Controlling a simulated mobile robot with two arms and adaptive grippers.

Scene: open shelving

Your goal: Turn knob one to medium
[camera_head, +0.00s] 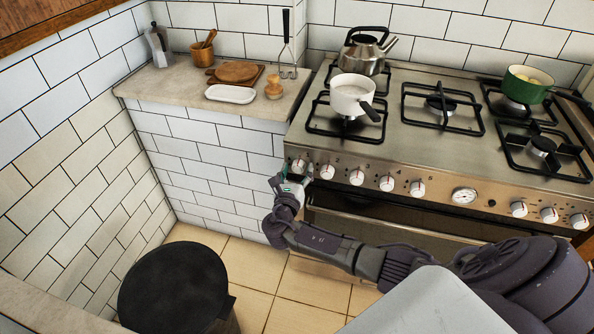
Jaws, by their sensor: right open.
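Knob one (298,165) is the leftmost white knob on the stove's front panel. My right gripper (295,174) is open at this knob, with its fingers just below and around it. I cannot tell whether they touch it. The gripper hides the knob's lower part, and its pointer setting is too small to read. Knob two (327,171) is close to the right of the gripper. My left gripper is not in view.
More knobs, among them a third (356,177), line the panel. A white pot (350,94) stands on the front left burner, its dark handle towards the front. A kettle (363,52) is behind it. The oven handle (390,226) runs below. A black-lidded bin (173,287) stands on the floor.

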